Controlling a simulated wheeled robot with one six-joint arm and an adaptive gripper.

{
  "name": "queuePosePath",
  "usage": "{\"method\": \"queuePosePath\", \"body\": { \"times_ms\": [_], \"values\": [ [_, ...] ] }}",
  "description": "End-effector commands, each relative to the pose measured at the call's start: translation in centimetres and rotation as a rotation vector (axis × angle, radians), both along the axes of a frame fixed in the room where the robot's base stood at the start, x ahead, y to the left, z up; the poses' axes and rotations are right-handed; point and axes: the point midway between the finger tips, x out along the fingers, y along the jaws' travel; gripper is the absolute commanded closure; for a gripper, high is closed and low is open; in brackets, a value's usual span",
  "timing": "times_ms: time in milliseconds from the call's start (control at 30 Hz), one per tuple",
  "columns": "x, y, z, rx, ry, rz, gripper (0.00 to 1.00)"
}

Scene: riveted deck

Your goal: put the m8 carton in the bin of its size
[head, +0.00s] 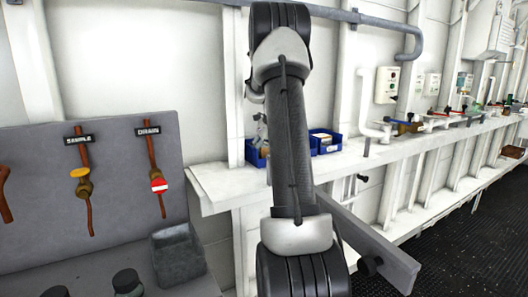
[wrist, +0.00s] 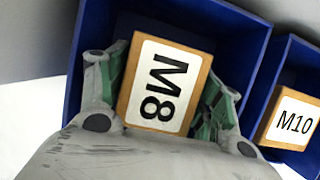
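The M8 carton (wrist: 164,84) is a tan block with a white label reading M8, turned sideways in the wrist view. My gripper (wrist: 166,72) has its green-padded fingers on both sides of the carton, shut on it. Behind the carton is the inside of a blue bin (wrist: 235,22); the carton is in or just over its mouth, and I cannot tell whether it touches the bottom.
A second blue bin (head: 327,139) stands to the right on the white shelf (head: 225,185); in the wrist view a tan-edged M10 label (wrist: 292,122) shows in it. A grey panel with SAMPLE (head: 79,140) and DRAIN (head: 149,131) valves is at left.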

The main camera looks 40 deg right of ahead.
Motion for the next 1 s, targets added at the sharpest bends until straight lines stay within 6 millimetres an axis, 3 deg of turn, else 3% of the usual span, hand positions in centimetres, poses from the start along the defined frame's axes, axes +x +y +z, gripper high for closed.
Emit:
{"method": "queuePosePath", "body": {
  "times_ms": [367, 800, 1000],
  "values": [
    [-0.2, 0.0, 0.8, 0.000, -0.001, 0.000, 0.33],
    [-3.6, 0.8, 9.2, -0.002, -0.002, -0.001, 0.33],
    [-4.4, 1.0, 11.1, -0.001, -0.001, 0.000, 0.33]
  ]
}}
